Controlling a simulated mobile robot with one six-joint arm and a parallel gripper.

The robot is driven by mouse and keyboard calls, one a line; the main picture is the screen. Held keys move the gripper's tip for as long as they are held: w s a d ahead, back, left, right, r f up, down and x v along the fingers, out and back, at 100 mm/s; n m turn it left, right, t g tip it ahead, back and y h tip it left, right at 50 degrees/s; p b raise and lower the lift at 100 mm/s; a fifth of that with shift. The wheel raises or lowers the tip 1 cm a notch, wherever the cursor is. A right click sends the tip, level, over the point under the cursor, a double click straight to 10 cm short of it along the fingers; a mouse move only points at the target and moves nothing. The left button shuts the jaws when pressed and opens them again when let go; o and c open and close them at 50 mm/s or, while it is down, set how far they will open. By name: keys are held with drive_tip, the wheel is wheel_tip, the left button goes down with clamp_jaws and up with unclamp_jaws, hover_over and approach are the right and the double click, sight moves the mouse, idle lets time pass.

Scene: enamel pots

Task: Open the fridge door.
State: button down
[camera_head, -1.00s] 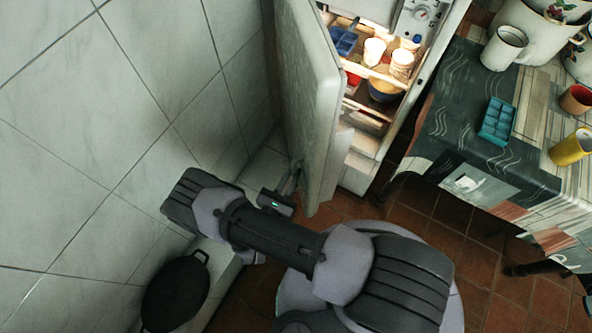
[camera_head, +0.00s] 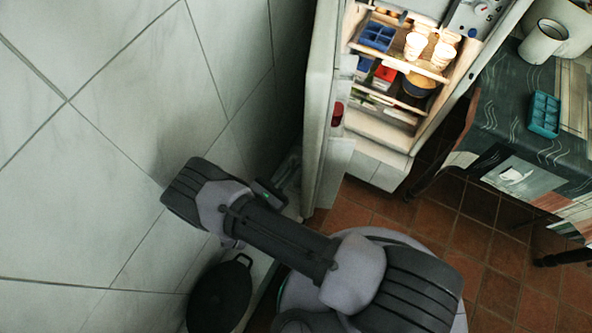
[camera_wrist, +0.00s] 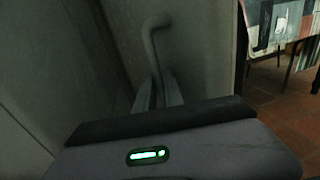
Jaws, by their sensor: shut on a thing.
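The white fridge (camera_head: 380,167) stands at the top centre of the head view. Its door (camera_head: 320,110) is swung wide open toward the tiled wall and seen nearly edge-on. The lit shelves show. My gripper (camera_head: 287,172) is on the outer side of the door, in the gap between door and wall. In the wrist view the door (camera_wrist: 205,60) has a bent rod handle (camera_wrist: 152,42). My gripper (camera_wrist: 158,92) is shut on the handle's lower part. The handle is hard to make out in the head view.
The tiled wall (camera_head: 120,130) is close on the left. A black pan (camera_head: 220,295) lies low beside my arm. A table (camera_head: 495,115) with a white mug (camera_head: 543,41) and a teal tray (camera_head: 545,114) stands right. Red floor tiles (camera_head: 455,215) are clear between.

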drive_tip(key=shift+w+a, duration=0.2)
drive_tip(key=shift+a, duration=0.2)
drive_tip(key=c, duration=1.5)
unclamp_jaws()
drive_tip(key=shift+f, duration=0.1)
drive_tip(key=shift+o, duration=0.2)
drive_tip(key=p+v, duration=0.1)
drive_tip(key=v, duration=1.1)
drive_tip(key=shift+p, duration=0.35)
drive_tip(key=shift+a, duration=0.1)
